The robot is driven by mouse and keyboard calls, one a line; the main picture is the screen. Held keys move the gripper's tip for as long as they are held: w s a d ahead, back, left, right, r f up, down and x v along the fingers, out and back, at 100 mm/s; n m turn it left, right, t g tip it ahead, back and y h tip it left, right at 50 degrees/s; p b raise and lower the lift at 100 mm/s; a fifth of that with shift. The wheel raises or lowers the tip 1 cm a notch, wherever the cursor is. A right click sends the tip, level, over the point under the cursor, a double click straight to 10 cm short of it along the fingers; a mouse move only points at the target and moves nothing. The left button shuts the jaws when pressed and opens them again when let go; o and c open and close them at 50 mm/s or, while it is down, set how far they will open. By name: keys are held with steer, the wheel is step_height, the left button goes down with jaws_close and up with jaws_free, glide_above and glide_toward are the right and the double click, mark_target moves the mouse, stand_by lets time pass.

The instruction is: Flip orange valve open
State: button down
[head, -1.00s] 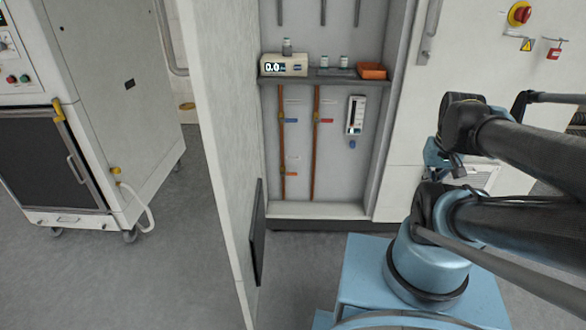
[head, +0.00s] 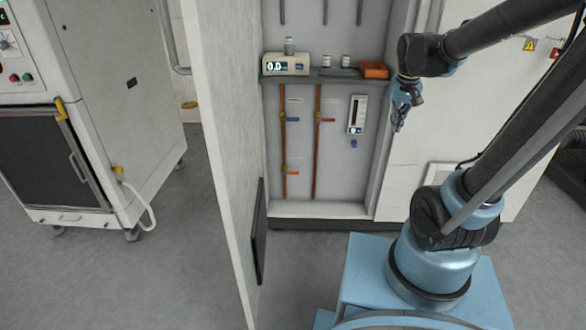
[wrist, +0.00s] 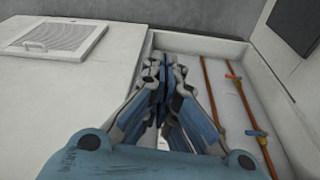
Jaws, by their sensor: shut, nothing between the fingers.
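The orange valve (head: 291,172) is on the lower part of the left copper pipe in the open cabinet. Its handle points sideways, to the right of the pipe. In the wrist view an orange valve handle (wrist: 233,76) shows to the right of my fingers. My gripper (head: 397,127) hangs fingers down at the cabinet's right edge, well to the right of the valve and apart from it. The fingers (wrist: 165,65) are shut and empty.
A blue-handled valve (head: 290,119) and a red-handled valve (head: 326,119) sit higher on the pipes. A white meter (head: 357,114) hangs right of them. A shelf (head: 330,79) crosses above. The open door (head: 228,150) stands at the left.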

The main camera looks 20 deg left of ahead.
steer(key=w+a+f, duration=0.2)
steer(key=w+a, duration=0.5)
steer(key=a, duration=0.3)
steer(key=w+a+f, duration=0.2)
steer(key=w+a, duration=0.5)
steer(key=a, duration=0.2)
steer(key=w+a+f, duration=0.2)
steer(key=a+f, duration=0.4)
steer(key=a, duration=0.4)
steer(key=w+a+f+n, duration=0.1)
steer(key=w+a+f, duration=0.1)
steer(key=a+f, duration=0.5)
steer(key=a, duration=0.4)
steer(key=shift+a+n+t+y, duration=0.15)
steer(key=shift+n+t+y, duration=0.15)
steer(key=shift+y, duration=0.1)
steer(key=shift+f, duration=0.1)
glide_above(291, 173)
steer(key=w, duration=0.1)
steer(key=f, duration=2.2)
steer(key=shift+w+d, duration=0.1)
steer(key=shift+d, duration=0.3)
steer(key=shift+f, duration=0.55)
steer(key=shift+a, duration=0.1)
